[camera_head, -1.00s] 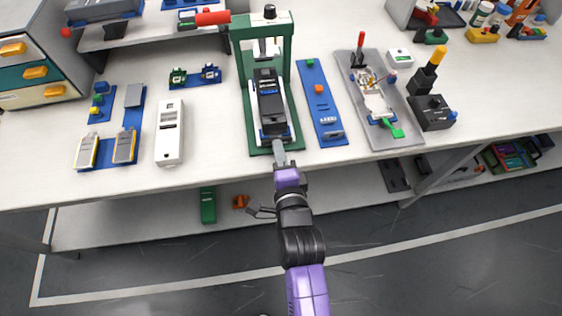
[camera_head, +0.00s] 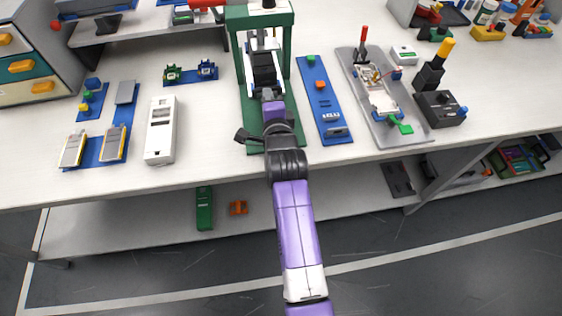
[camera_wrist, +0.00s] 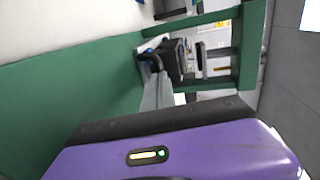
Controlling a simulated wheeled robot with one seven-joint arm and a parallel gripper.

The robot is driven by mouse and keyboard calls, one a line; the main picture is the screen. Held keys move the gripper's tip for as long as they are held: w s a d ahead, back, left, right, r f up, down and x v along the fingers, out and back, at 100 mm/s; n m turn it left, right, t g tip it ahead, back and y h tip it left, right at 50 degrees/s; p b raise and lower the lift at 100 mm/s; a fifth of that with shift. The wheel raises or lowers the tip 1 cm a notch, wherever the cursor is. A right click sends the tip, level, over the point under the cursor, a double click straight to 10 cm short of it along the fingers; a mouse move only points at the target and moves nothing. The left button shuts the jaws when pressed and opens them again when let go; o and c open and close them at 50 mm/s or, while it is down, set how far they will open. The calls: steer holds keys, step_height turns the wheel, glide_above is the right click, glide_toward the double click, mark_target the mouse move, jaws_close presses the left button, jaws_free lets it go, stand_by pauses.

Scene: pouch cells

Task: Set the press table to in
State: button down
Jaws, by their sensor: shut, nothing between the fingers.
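The green press (camera_head: 284,75) stands on the bench with its arch over its green base plate. The dark press table (camera_head: 264,70) now sits back under the arch, with a black block on it. My gripper (camera_head: 268,96) is shut and empty at the front of the press table, and it looks close to or touching it. In the wrist view the grey fingers (camera_wrist: 158,92) point at the dark table (camera_wrist: 172,62) between the green posts. Whether the fingers touch it is hard to tell. My wrist covers part of the base plate.
A red lever handle (camera_head: 206,4) is at the press's upper left. A white device (camera_head: 160,130) stands left of the press, and a blue strip fixture (camera_head: 322,100) lies close on the right. A grey tray (camera_head: 375,95) is farther right.

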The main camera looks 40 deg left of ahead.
steer(key=shift+w+a+r, duration=0.15)
steer(key=shift+r, duration=0.15)
steer(key=shift+s+d+f, duration=0.1)
steer(key=shift+s+d, duration=0.25)
steer(key=p+v, duration=0.1)
steer(key=v, duration=0.6)
steer(key=shift+f, duration=0.1)
steer(key=shift+d, duration=0.1)
